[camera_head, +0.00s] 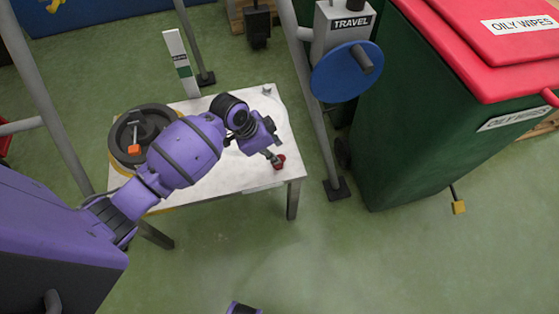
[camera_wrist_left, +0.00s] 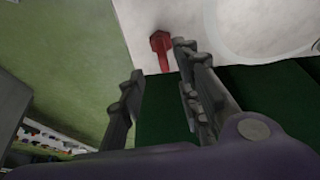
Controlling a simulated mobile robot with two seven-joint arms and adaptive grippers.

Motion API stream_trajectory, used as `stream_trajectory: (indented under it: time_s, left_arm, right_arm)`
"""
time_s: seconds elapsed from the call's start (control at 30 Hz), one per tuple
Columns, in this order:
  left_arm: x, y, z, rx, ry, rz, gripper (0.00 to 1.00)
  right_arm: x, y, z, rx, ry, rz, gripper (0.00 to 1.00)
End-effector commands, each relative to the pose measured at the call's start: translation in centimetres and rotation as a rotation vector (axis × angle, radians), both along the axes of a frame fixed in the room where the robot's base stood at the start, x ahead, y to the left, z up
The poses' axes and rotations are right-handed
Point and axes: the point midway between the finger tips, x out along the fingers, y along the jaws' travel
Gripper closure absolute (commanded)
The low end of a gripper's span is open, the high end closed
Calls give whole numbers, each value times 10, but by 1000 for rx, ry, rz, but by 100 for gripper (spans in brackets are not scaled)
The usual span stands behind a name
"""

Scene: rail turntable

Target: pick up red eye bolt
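The red eye bolt (camera_head: 279,162) lies near the right front edge of the small white table (camera_head: 235,178). In the left wrist view the red eye bolt (camera_wrist_left: 160,48) shows just beyond the gap between my fingertips, with its shaft pointing toward me. My left gripper (camera_head: 272,156) is right beside the bolt in the head view. In the wrist view the left gripper (camera_wrist_left: 160,62) has its two dark fingers spread apart with nothing between them. Whether a finger touches the bolt I cannot tell.
A dark round wheel with an orange-ended piece (camera_head: 134,149) sits at the table's left. A post with a blue handwheel (camera_head: 346,70) and a green bin with red lid (camera_head: 420,125) stand to the right. Green floor in front is mostly clear.

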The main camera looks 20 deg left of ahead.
Motion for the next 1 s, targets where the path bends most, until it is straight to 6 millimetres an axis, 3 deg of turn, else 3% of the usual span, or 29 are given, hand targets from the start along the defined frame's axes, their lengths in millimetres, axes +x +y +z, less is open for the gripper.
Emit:
stream_trajectory:
  time_s: [0.4,0.67,0.9,1.0]
  left_arm:
    - [15,-12,-52,1,0,1,69]
    - [17,-12,-54,2,-3,2,69]
    - [16,-12,-54,2,-3,2,98]
    - [16,-12,-54,2,-3,2,100]
  right_arm:
    - [-6,1,-12,2,18,2,47]
    - [-4,2,-11,3,14,1,47]
    - [-3,3,-10,4,11,2,47]
    - [-3,3,-10,4,10,2,47]
